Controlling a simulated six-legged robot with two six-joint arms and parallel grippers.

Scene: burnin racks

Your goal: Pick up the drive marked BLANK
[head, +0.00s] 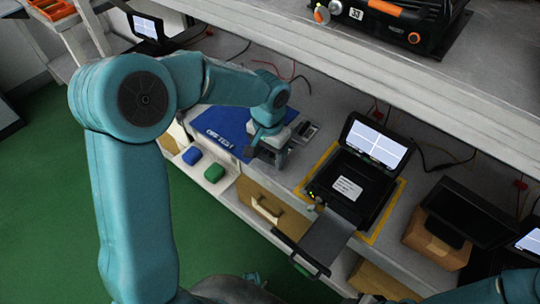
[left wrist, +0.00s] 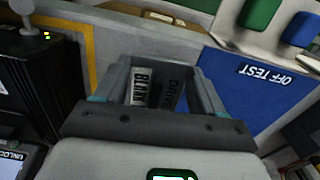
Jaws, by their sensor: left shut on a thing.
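My left gripper (head: 268,153) is over the bench at the right edge of the blue mat marked OFF TEST (head: 222,125). In the left wrist view a drive with a white label reading BLANK (left wrist: 140,86) sits between the grey fingers of that gripper (left wrist: 160,85), which is shut on it. The dark face beside the label reads DRIVE. In the head view the gripper mostly hides this drive. I cannot tell whether it touches the bench. My right gripper is not in view.
A black test unit (head: 348,185) with a lit, raised screen stands inside a yellow outline, right of the gripper. A small grey device (head: 305,131) lies just behind the gripper. Blue (head: 192,155) and green (head: 214,172) pieces sit on the front ledge. A shelf hangs above.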

